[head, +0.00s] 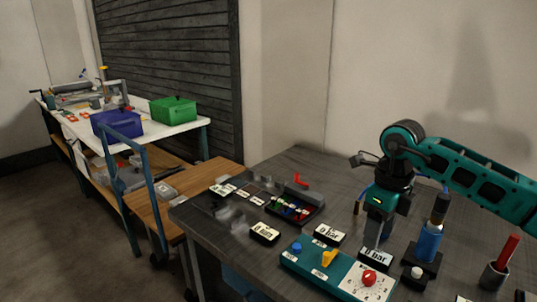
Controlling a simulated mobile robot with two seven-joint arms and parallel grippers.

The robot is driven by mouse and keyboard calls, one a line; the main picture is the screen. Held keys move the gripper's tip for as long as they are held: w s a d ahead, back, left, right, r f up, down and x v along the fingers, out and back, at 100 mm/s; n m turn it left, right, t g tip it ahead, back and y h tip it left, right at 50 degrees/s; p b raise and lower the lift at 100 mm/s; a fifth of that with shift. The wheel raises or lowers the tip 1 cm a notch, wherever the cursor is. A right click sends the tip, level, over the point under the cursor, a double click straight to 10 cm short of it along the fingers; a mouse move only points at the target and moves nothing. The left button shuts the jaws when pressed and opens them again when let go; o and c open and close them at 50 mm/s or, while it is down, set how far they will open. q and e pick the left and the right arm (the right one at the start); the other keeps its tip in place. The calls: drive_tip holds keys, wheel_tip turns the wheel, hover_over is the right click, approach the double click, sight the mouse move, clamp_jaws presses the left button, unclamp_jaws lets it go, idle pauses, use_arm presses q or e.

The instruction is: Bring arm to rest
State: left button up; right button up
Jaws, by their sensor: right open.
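My right arm (470,175) comes in from the right and is teal with black joints. Its right gripper (376,245) points down over the dark table, just behind the teal control panel (325,272). The gripper is open, and I see nothing held in it. Its fingertips are small in the picture and close to a "bar" label block (375,259); I cannot tell whether they touch it. My left gripper is not in view.
A blue bottle (428,242) and a red-handled tool (507,250) stand to the right. A black tray (294,207) lies behind. A trolley with blue (117,127) and green (173,110) bins stands at left.

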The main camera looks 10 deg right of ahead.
drive_tip(key=s+a+n+y, duration=0.15)
drive_tip(key=a+y, duration=0.45)
drive_tip(key=a, duration=0.6)
drive_tip(key=s+a+m+y, duration=0.15)
drive_tip(key=a+y, duration=0.35)
drive_tip(key=a, duration=0.6)
drive_tip(key=s+a+r+m+t+y, duration=0.1)
drive_tip(key=a+r+m+t+y, duration=0.4)
drive_tip(key=r+m+t+y, duration=0.4)
drive_tip(key=d+f+m+t+h, duration=0.45)
drive_tip(key=d+m+h, duration=0.45)
drive_tip(key=m, duration=0.4)
drive_tip(key=d+f+m+t+h, duration=0.3)
drive_tip(key=d+f+m+h, duration=0.25)
drive_tip(key=m+h, duration=0.55)
drive_tip(key=s+d+f+m+g, duration=0.2)
drive_tip(key=s+f+m+g, duration=0.3)
drive_tip(key=s+f, duration=0.4)
drive_tip(key=s+d+f+m+g, duration=0.25)
drive_tip(key=s+f+g, duration=0.45)
drive_tip(key=s, duration=0.5)
drive_tip(key=w+a+f+t+y, duration=0.1)
drive_tip(key=w+a+f+t, duration=0.2)
drive_tip(key=w+f+t, duration=0.3)
wheel_tip(320, 180, down, 2)
drive_tip(key=shift+w+f+n+y, duration=0.2)
drive_tip(key=shift+w+n+y, duration=0.2)
drive_tip(key=shift+w, duration=0.2)
